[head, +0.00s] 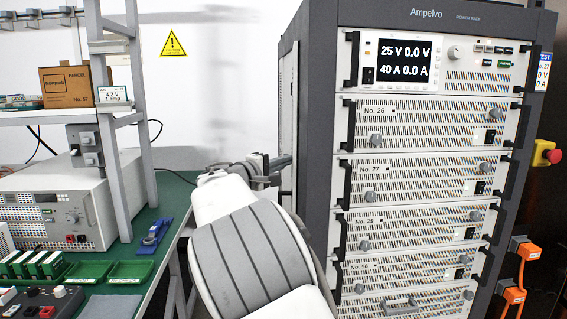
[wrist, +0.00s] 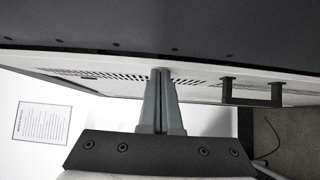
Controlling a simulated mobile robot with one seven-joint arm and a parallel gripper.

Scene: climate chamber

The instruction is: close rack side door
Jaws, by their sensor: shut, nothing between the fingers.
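The power rack (head: 318,120) stands right of centre in the head view. Its left side is seen at a steep angle, with a narrow light strip that may be the side door (head: 288,110). In the wrist view a pale panel with vent slots, apparently the side door (wrist: 205,86), runs across below a dark rack surface (wrist: 200,25). A black bar handle (wrist: 252,101) sits on it, right of my fingers. My gripper (wrist: 160,72) is shut and empty, its tips at or against the panel; contact is unclear. In the head view my gripper (head: 283,162) is beside the rack's left side, partly hidden.
A green-topped workbench (head: 172,205) with a shelf frame (head: 112,120) and instruments stands at the left. A cardboard box (head: 66,85) is on the shelf. Orange connectors (head: 522,250) and a red stop button (head: 553,156) are right of the rack. A white wall is behind.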

